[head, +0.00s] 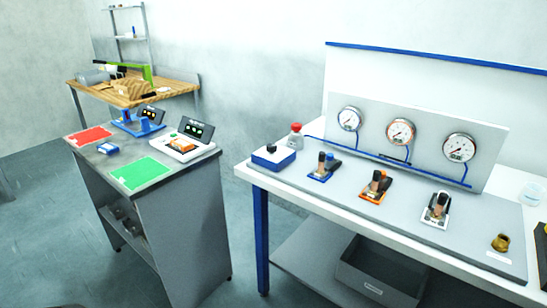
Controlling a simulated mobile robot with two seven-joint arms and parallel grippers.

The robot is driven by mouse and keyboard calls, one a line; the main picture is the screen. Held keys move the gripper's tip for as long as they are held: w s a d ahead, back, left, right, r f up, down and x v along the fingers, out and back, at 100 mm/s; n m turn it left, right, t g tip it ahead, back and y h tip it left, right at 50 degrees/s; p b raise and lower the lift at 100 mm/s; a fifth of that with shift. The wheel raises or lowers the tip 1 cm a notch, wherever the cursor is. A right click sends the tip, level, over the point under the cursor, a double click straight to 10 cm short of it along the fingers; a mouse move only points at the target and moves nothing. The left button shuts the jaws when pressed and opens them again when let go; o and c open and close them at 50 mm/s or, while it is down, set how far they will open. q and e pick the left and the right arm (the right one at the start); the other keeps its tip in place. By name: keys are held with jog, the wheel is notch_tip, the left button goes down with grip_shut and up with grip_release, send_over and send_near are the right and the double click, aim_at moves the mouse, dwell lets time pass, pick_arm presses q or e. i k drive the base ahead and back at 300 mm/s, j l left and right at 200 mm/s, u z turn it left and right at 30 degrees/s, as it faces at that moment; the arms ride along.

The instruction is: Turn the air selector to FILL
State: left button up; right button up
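No label reading FILL or air selector is legible, so I cannot tell for certain which control is the air selector. A blue-and-white box with a dark knob (272,157) sits at the left end of the bench. Three lever units stand in a row to its right: a blue one (322,168), an orange one (376,189) and a white one (436,213). Their lever settings are too small to read. Neither of my grippers is in view.
Three round gauges, left (349,119), middle (400,132) and right (459,148), sit on the back panel. A red-topped bottle (296,138) and a brass part (501,242) stand on the bench (262,178). A grey bin (378,272) is below. A cart (180,215) stands left, across a floor gap.

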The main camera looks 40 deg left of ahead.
aim_at(271, 148)
jog(key=u, duration=1.25)
jog(key=i, duration=0.3)
